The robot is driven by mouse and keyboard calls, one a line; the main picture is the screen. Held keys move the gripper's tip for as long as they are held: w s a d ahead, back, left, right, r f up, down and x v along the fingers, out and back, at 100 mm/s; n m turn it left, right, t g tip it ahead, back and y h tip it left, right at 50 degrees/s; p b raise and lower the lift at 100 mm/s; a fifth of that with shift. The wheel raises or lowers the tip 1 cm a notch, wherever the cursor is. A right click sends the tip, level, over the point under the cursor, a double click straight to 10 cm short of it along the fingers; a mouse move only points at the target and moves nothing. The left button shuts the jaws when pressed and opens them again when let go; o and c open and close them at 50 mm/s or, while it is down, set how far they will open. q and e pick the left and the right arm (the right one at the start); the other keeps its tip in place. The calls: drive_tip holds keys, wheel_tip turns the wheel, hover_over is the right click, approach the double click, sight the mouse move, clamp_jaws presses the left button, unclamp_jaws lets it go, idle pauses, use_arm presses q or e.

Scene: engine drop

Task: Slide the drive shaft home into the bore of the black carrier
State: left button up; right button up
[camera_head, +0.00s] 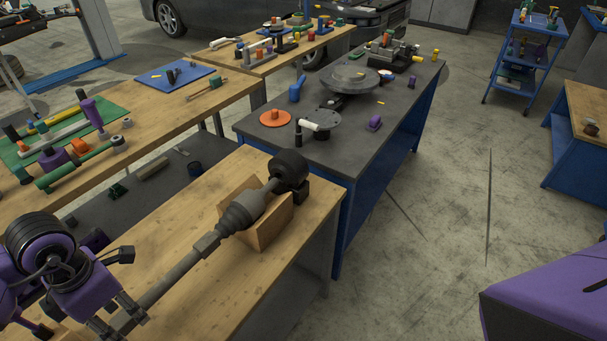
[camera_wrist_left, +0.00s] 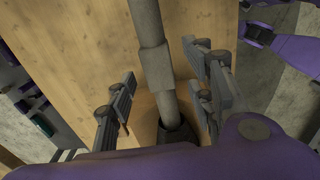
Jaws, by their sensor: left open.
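The long grey drive shaft (camera_head: 180,267) runs along the wooden bench, its far part resting on a wooden cradle (camera_head: 270,222). A thick black round piece (camera_head: 288,166) sits at its far end, against a black block (camera_head: 303,190); I cannot tell which is the carrier, and no bore shows. My left gripper (camera_head: 118,285) is at the shaft's near part. In the left wrist view its open fingers (camera_wrist_left: 162,95) stand on either side of the shaft (camera_wrist_left: 150,25), with gaps. What may be my right gripper (camera_wrist_left: 250,36) shows beyond the bench edge; its jaws are unclear.
A dark-topped blue bench (camera_head: 385,115) with discs and small parts stands beyond. Another wooden bench (camera_head: 150,115) at left carries a green mat (camera_head: 20,165) with tools. Open floor (camera_head: 450,200) lies to the right. A blue cart (camera_head: 525,55) stands far right.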

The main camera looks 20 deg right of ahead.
sight(122, 316)
use_arm(q)
drive_tip(key=shift+f, duration=2.1)
drive_tip(key=shift+c, duration=0.2)
clamp_jaws()
drive_tip(key=shift+w+d+r, duration=0.1)
drive_tip(key=shift+w+r, duration=0.15)
